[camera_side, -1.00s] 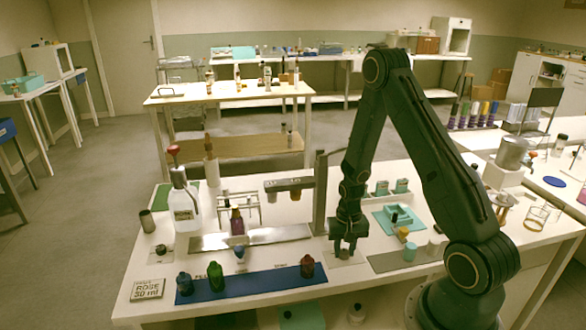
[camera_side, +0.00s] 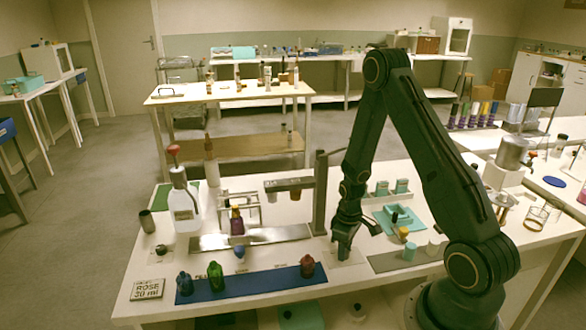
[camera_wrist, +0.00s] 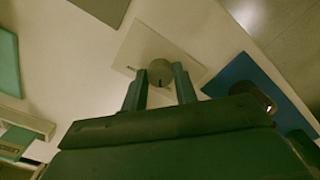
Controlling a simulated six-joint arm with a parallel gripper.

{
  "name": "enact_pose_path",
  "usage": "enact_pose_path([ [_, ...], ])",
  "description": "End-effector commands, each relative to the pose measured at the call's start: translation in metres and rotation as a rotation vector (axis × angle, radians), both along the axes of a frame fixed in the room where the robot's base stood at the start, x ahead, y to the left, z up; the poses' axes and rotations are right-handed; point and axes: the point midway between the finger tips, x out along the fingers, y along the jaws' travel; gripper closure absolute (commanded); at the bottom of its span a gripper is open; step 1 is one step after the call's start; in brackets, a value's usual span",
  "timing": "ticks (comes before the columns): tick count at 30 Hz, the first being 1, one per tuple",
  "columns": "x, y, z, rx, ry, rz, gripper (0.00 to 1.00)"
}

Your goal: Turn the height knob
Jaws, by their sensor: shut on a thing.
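The height knob (camera_wrist: 160,71) is a round grey knob with a small dark mark, on a pale square plate (camera_wrist: 135,48) on the white table. My gripper (camera_wrist: 159,80) has one finger on each side of it and is shut on it. In the side view my gripper (camera_side: 345,250) points down at the table, just right of the dark post (camera_side: 320,195) of the filling stand. There the knob is mostly hidden by the fingers. The stand's arm (camera_side: 288,184) reaches left over a metal track (camera_side: 265,237).
A blue mat (camera_side: 260,284) in front holds a blue (camera_side: 184,284), a green (camera_side: 215,277) and a red bottle (camera_side: 307,267). A purple bottle (camera_side: 237,223) stands by a wire rack on the track. A teal tray (camera_side: 390,222) lies right of my gripper.

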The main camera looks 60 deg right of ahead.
Motion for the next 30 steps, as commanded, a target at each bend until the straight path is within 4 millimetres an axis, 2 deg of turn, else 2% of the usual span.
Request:
enact_pose_path([
  [10,-0.0001,-0.0001,0.0004,0.0,0.0,0.157,0.94],
  [24,0.0,-0.0002,0.0004,0.0,0.0,0.176,0.94],
  [25,0.0,-0.0002,0.0004,0.0,0.0,0.176,0.7],
  [28,0.0,-0.0002,0.0003,0.0,0.0,0.176,0.5],
  [30,0.0,-0.0002,0.0002,0.0,0.0,0.175,0.5],
])
